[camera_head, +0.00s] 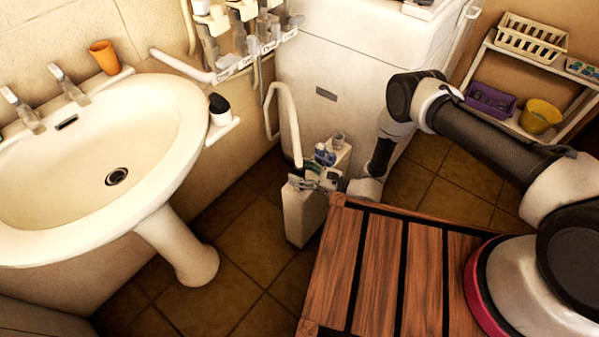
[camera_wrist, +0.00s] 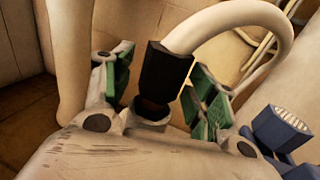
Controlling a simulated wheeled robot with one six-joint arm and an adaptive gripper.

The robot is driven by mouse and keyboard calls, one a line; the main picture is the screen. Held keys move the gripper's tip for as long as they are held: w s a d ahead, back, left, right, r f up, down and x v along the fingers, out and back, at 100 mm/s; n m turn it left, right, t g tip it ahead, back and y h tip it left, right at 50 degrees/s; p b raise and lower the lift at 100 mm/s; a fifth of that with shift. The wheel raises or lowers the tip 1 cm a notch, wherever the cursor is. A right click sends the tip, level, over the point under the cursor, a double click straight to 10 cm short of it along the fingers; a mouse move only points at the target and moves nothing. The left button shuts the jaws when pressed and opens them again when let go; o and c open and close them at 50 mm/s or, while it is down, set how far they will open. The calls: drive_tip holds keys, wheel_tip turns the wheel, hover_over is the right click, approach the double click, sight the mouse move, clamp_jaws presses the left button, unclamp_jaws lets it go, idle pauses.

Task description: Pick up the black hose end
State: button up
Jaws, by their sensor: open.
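The black hose end (camera_wrist: 166,72) is a dark sleeve on the end of a thick cream hose (camera_wrist: 235,20). In the wrist view it stands nearly upright, its lower end at a pale round fitting. My gripper (camera_wrist: 163,85) is open, with one green-padded finger on each side of the hose end. A gap shows on the left; contact on the right is hard to judge. In the head view the cream hose (camera_head: 289,120) arches down to my gripper (camera_head: 316,181), and the hose end is mostly hidden there.
A narrow pale stand (camera_head: 300,218) is below my gripper, with a blue fitting (camera_head: 324,155) close by, also in the wrist view (camera_wrist: 280,130). A white cabinet (camera_head: 335,70) is behind. A washbasin (camera_head: 110,150) is left, and a slatted wooden top (camera_head: 385,265) is in front.

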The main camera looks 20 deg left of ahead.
drive_tip(key=c, duration=1.2)
drive_tip(key=shift+r, duration=0.1)
